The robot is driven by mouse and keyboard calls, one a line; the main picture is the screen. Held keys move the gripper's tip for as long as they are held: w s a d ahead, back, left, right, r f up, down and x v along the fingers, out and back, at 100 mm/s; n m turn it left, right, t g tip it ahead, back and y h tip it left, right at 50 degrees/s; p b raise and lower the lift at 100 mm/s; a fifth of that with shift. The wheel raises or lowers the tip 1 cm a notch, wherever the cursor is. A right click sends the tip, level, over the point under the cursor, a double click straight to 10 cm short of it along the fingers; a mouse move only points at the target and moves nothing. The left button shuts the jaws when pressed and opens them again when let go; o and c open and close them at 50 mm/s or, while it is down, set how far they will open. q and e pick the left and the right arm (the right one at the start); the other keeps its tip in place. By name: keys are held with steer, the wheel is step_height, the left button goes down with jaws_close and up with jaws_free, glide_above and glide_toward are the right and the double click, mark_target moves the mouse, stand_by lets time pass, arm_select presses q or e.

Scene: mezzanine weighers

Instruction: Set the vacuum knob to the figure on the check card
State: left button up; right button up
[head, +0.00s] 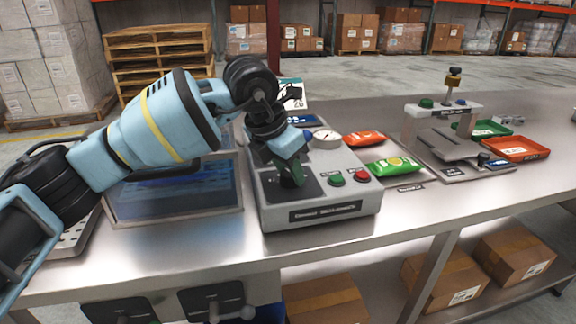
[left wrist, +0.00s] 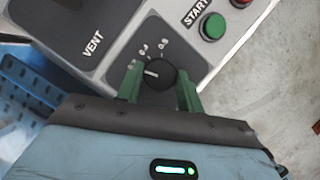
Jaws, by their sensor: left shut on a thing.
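The vacuum knob (left wrist: 160,75) is a round black dial on a grey machine (head: 330,205). In the head view the left gripper (head: 290,172) reaches down onto the machine's dark front panel and hides the knob. The check card (head: 294,104) stands behind the machine, partly covered by my gripper; its figure is not clearly readable. My right gripper is not in view.
A green button (head: 336,180) and red button (head: 362,175) sit right of the knob. A round gauge (head: 326,138) is behind. Green (head: 392,166) and orange (head: 365,138) bags lie to the right, before a weigher (head: 444,146).

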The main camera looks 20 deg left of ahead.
mark_target(278, 190)
arm_select(q)
steer(key=o, duration=0.8)
steer(key=shift+o, duration=0.9)
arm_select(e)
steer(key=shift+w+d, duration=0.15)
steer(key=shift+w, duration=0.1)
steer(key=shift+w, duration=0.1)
arm_select(q)
steer(key=v, duration=0.8)
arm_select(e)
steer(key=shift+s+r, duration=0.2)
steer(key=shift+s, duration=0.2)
arm_select(q)
steer(key=shift+f, duration=0.1)
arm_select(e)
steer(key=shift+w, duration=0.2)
